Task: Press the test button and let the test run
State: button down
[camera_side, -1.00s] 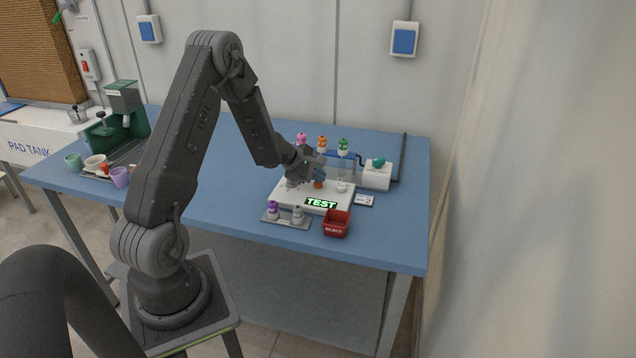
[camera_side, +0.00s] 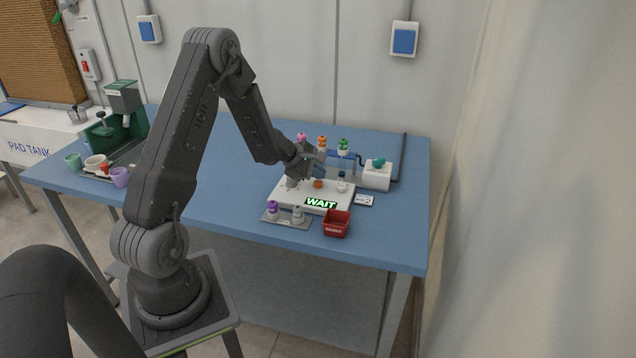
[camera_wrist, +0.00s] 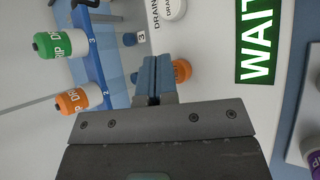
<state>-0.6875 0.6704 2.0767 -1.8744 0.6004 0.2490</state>
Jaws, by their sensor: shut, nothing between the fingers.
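The white test unit (camera_side: 290,199) sits on the blue table, and its green-lit display (camera_side: 321,204) reads WAIT. The display also shows large in the wrist view (camera_wrist: 258,40). A round orange button (camera_side: 318,184) is on top of the unit; in the wrist view the button (camera_wrist: 182,70) shows just right of my fingertips, partly behind them. My gripper (camera_side: 319,174) is shut and empty, just above the button and seemingly apart from it. Its closed blue-grey fingers (camera_wrist: 155,65) fill the middle of the wrist view.
Behind the unit stands a blue rack with drip bottles, one orange-capped (camera_side: 322,142) and one green-capped (camera_side: 343,146). A white box (camera_side: 377,177) is to the right. A red bin (camera_side: 336,226) and a small tray with bottles (camera_side: 288,222) are in front. The table's left middle is clear.

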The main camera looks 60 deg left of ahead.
aim_at(318, 183)
jog(key=shift+r, duration=0.25)
jog(key=shift+r, duration=2.45)
jog(key=s+d+r+m+g+h, duration=0.1)
jog(key=s+d+r+m+h, duration=0.1)
jog(key=d+r+m, duration=0.7)
jog(key=s+d+r+m+g+h, duration=0.15)
jog(key=d+r+m, duration=0.3)
jog(key=d, duration=0.85)
jog(key=s+d+r+m+y, duration=0.1)
jog(key=s+d+m, duration=0.3)
jog(key=s, duration=0.5)
jog(key=s+d+r+m+y, duration=0.2)
jog(key=s+d+m+y, duration=0.2)
jog(key=s+m, duration=0.3)
jog(key=s+g, duration=0.1)
jog(key=s, duration=0.2)
jog(key=shift+s+r+m, duration=0.2)
jog(key=shift+r+m, duration=0.1)
jog(key=shift+m, duration=0.05)
jog(key=shift+d, duration=0.1)
